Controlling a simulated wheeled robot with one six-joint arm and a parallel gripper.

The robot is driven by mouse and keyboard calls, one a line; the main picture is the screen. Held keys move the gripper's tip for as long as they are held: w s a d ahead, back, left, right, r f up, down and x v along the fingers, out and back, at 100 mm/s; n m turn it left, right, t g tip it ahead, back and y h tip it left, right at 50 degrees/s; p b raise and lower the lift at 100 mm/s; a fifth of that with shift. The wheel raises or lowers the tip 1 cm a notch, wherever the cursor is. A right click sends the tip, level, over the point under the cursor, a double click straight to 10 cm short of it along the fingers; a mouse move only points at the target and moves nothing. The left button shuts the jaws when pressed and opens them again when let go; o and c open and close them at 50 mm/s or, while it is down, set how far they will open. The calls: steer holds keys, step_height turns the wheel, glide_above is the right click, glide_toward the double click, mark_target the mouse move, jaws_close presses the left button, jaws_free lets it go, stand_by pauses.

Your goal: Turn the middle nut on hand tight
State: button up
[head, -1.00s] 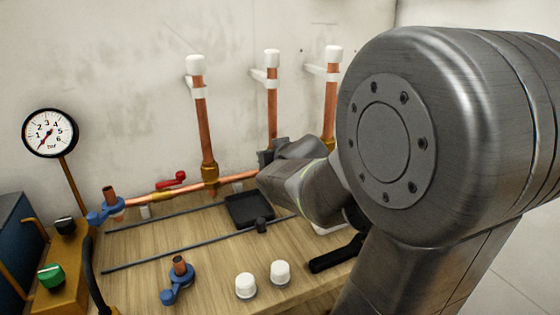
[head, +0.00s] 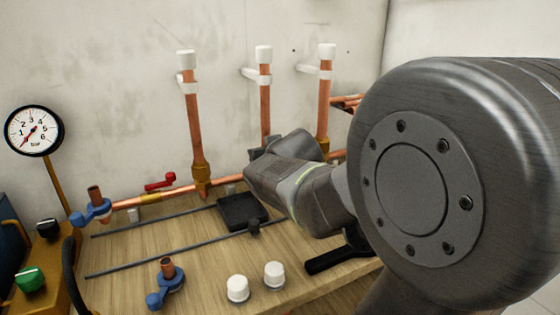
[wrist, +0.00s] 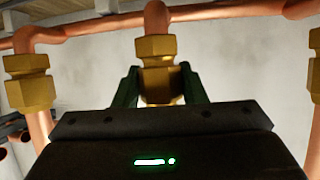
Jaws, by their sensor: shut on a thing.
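The middle brass nut (wrist: 160,88) shows in the wrist view, below a brass fitting (wrist: 155,47) on the copper pipe. My gripper (wrist: 159,74) is shut on it, with one dark finger on each side. In the head view my gripper (head: 262,150) is at the lower part of the middle copper riser (head: 265,112). My own wrist hides the nut there. How far the nut is threaded cannot be told.
Left (head: 201,180) and right (head: 323,144) brass fittings flank the middle one. A red-handled valve (head: 160,182) sits left on the horizontal pipe. A black tray (head: 242,210), two white caps (head: 238,289) and a blue clamp-like piece (head: 165,285) are on the wooden bench (head: 205,250).

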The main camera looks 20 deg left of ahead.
steer(key=shift+f+m+t+h+b, duration=0.2)
steer(key=shift+m+t+h+b, duration=0.15)
steer(key=shift+b, duration=3.15)
steer(key=shift+c, duration=0.2)
steer(key=shift+m+t+h+b, duration=0.35)
steer(key=shift+m+h+b, duration=0.3)
steer(key=shift+b, duration=2.25)
steer(key=shift+r, duration=0.15)
steer(key=o, duration=0.9)
steer(key=shift+s+d, duration=0.1)
steer(key=v, duration=1)
steer(key=shift+p, duration=0.3)
